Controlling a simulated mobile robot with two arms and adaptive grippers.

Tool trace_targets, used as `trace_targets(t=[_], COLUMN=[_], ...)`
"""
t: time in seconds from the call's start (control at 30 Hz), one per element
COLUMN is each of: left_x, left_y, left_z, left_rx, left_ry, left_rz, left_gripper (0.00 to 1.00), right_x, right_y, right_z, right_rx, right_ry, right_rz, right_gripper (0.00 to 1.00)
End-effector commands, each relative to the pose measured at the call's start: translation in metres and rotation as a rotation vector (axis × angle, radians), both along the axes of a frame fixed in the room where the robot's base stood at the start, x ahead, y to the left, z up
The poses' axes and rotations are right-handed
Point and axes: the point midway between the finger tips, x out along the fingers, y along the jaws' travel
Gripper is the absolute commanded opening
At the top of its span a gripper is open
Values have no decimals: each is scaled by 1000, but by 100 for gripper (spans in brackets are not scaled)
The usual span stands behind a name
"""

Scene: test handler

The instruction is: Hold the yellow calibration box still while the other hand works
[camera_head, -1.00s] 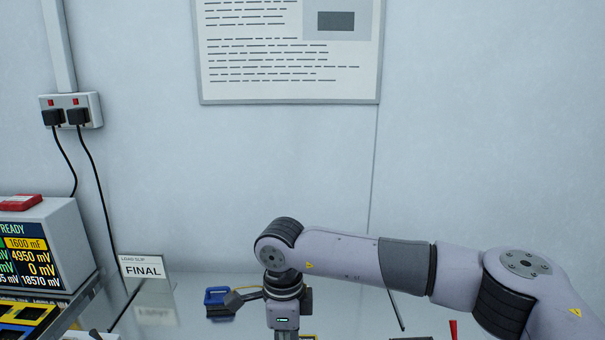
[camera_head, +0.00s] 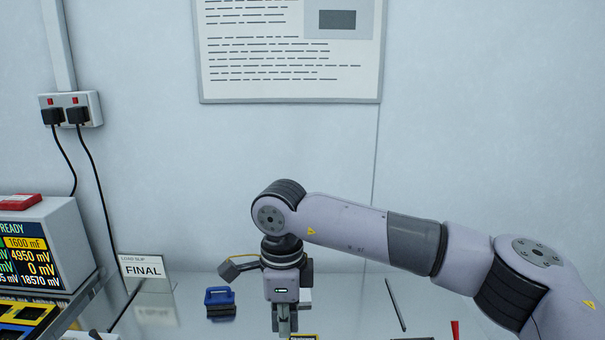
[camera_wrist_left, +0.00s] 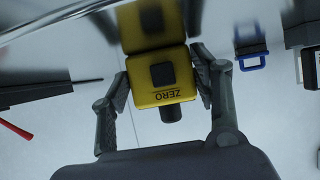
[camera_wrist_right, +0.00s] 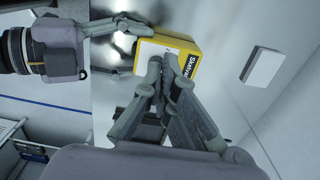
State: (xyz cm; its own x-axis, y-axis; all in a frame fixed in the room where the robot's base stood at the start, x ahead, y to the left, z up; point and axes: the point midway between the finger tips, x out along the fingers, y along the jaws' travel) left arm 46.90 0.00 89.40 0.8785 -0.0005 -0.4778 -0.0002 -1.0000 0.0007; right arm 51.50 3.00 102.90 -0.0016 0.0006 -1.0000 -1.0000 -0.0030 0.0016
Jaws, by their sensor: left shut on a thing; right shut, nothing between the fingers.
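The yellow calibration box (camera_wrist_left: 143,90) has a dark square, a ZERO label and a black knob, seen in the left wrist view. My left gripper (camera_wrist_left: 161,70) is shut on it, one finger on each side. In the right wrist view the yellow box (camera_wrist_right: 187,47) shows a white patch, with the left gripper's finger against its edge. My right gripper (camera_wrist_right: 165,66) is shut and empty, its fingertips in front of the box; I cannot tell if they touch it. In the head view my right gripper (camera_head: 285,326) points down beside the box's top (camera_head: 304,337); my left gripper is out of frame there.
A blue-handled object (camera_head: 219,297) lies on the shiny bench, left of my right gripper. A FINAL card (camera_head: 143,267) stands farther left, near a tester with a lit screen (camera_head: 28,253). A dark rod (camera_head: 397,304) and a red-tipped item (camera_head: 455,329) lie to the right.

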Motion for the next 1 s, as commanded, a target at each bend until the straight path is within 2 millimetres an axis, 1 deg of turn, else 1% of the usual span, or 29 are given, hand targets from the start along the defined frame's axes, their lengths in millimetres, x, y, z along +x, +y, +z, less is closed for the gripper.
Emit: trace_targets(t=[0.03,0.1,0.23,0.5,0.7,1.0], left_x=[-1,-1,-2,-2,-2,-2], left_y=[1,1,1,1,1,1], left_z=[-3,-4,-4,-4,-4,-4], left_rx=[5,5,5,6,6,5], left_ry=[8,9,9,10,10,10], left_rz=[1,1,1,0,1,-1], left_gripper=[39,39,39,39,39,39], right_x=[-2,-3,-4,-4,-4,-5], right_y=[-1,-3,-4,-3,-3,-4], right_z=[1,2,-3,-36,-57,-69], right_rx=[2,1,-1,-1,0,-3], right_ry=[2,0,0,1,0,2], right_rz=[0,-2,-4,-4,-3,-3], right_gripper=[0,0,0,0,0,0])
